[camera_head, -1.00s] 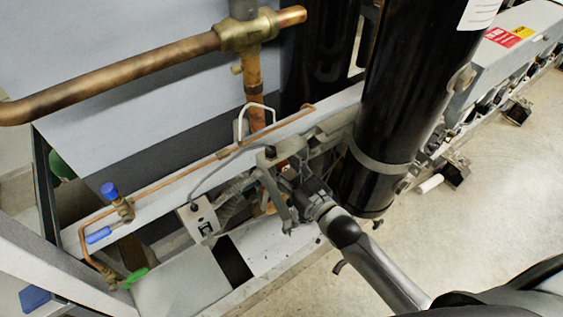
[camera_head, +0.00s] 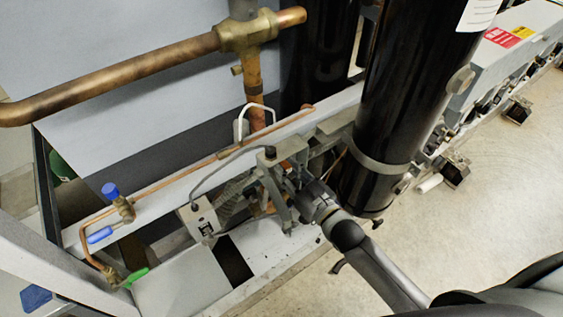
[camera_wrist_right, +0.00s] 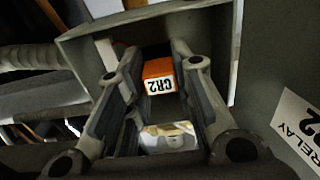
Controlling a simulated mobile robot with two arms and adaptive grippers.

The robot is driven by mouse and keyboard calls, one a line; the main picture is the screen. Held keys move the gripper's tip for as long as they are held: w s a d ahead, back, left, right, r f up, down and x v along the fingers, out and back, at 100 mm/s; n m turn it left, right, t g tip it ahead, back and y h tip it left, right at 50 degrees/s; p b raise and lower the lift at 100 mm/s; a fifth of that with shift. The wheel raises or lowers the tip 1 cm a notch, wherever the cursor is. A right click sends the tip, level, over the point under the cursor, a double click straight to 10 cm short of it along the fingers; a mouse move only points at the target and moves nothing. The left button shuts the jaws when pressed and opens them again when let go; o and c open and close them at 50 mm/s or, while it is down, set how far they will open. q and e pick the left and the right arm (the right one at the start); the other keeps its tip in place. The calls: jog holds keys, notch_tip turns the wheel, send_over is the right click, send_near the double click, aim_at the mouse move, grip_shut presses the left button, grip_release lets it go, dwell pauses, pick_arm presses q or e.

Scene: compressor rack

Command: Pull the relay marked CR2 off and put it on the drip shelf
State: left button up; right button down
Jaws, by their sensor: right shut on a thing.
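The orange relay (camera_wrist_right: 159,69) with an upside-down CR2 label shows in the right wrist view, between the two fingers of my right gripper (camera_wrist_right: 150,62). The fingers are shut on it, inside an open-sided grey box (camera_wrist_right: 85,45). In the head view my right gripper (camera_head: 279,188) is at this box on the frame, and the relay cannot be made out there. Whether the relay is seated or loose is hidden. A flat light grey surface (camera_head: 180,285) lies at the lower left; I cannot tell whether it is the drip shelf. My left gripper is not in view.
A tall black cylinder (camera_head: 405,95) stands close to the right of my right gripper. A thin copper line (camera_head: 175,178) with a blue-handled valve (camera_head: 112,191) runs along the frame. A small grey switch box (camera_head: 198,217) is left of the gripper. A RELAY label (camera_wrist_right: 303,125) is at the wrist view's right.

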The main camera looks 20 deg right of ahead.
jog(key=shift+p+v, duration=0.8)
jog(key=shift+v, duration=1.65)
jog(key=m+h+b, duration=0.1)
jog(key=h+b, duration=0.1)
jog(key=b, duration=0.1)
send_near(288, 171)
notch_tip(288, 171, up, 2)
jog(key=a, duration=0.2)
jog(key=s+d+r+m+t+h+b, duration=0.1)
jog(key=s+d+r+m+h+b, duration=0.1)
jog(key=s+d+r+m+h, duration=0.1)
jog(key=shift+s+d+r+h, duration=0.45)
jog(key=shift+s+r+h, duration=0.15)
jog(key=shift+s+r, duration=0.3)
jog(key=shift+w, duration=0.1)
